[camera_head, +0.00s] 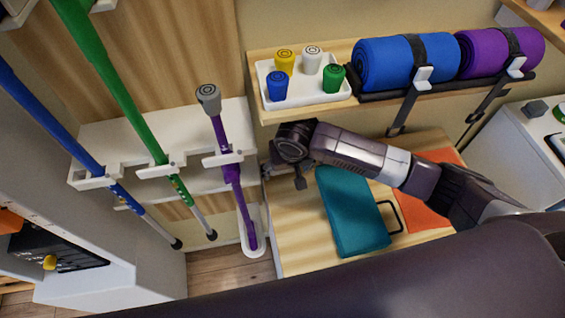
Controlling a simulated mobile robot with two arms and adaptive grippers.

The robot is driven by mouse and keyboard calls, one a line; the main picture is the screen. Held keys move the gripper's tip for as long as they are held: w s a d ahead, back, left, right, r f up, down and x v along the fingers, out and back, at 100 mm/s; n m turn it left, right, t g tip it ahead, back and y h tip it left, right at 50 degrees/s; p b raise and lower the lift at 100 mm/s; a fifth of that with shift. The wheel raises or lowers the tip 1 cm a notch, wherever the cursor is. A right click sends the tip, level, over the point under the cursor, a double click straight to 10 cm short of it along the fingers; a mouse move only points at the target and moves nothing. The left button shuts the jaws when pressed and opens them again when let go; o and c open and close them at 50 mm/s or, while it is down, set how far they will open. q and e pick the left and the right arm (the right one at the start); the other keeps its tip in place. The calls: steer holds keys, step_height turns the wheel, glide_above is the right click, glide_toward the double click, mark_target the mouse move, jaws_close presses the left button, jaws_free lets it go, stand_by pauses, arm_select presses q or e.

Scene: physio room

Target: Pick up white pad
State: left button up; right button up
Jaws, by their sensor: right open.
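A short white cylinder with a dark ring on top, the white pad (312,60), stands upright in a small white tray (306,98) on the wooden wall shelf. A yellow one (285,61), a blue one (277,86) and a green one (334,78) stand around it in the tray. My right gripper (284,177) hangs below and in front of the shelf, to the lower left of the white pad and apart from it. It points down, open, with nothing seen in it; its fingers are partly hidden by the wrist. My left gripper is out of view.
Blue (390,63) and purple (492,52) rolled mats lie strapped on the shelf's right. A teal folder-like item (352,222) and an orange one (420,212) lie on the wooden surface below my arm. Green (118,80), blue (55,125) and purple (232,175) poles stand in clips at left.

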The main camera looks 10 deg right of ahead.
steer(key=shift+w+r, duration=0.1)
steer(key=shift+w, duration=0.45)
steer(key=shift+w+p, duration=0.4)
steer(key=shift+w, duration=0.8)
steer(key=shift+w+f, duration=0.3)
steer(key=shift+f, duration=0.2)
steer(key=shift+w+f, duration=0.25)
steer(key=shift+f, duration=0.2)
steer(key=shift+w+f, duration=0.15)
steer(key=shift+f, duration=0.4)
steer(key=shift+c, duration=0.2)
steer(key=c, duration=0.8)
